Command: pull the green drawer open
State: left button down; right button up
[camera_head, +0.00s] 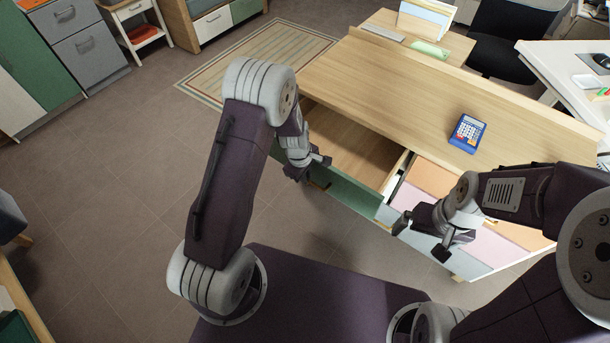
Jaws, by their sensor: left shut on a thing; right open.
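The green drawer (355,197) is at the left end of the wooden desk (420,100). It stands pulled out, and its bare wooden inside shows behind the green front. My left gripper (308,173) is at the left part of the green front, shut on the drawer's handle, which is mostly hidden by the fingers. My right gripper (422,236) is open and empty, in front of the pale blue part of the desk's front, to the right of the green drawer.
Orange and pink panels are right of the green drawer. A striped rug (255,60) lies behind left. Grey cabinets (88,45) stand at the far left. Floor in front of the drawer is clear.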

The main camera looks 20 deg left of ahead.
pick_arm(q)
jog(key=c, duration=1.5)
grip_release()
jog(key=r+p, duration=0.1)
jog(key=r, duration=0.2)
jog(key=s+r+p, duration=0.1)
jog(key=r, duration=0.2)
jog(key=r+p, duration=0.1)
jog(key=r, duration=0.2)
jog(key=shift+s+a, duration=0.25)
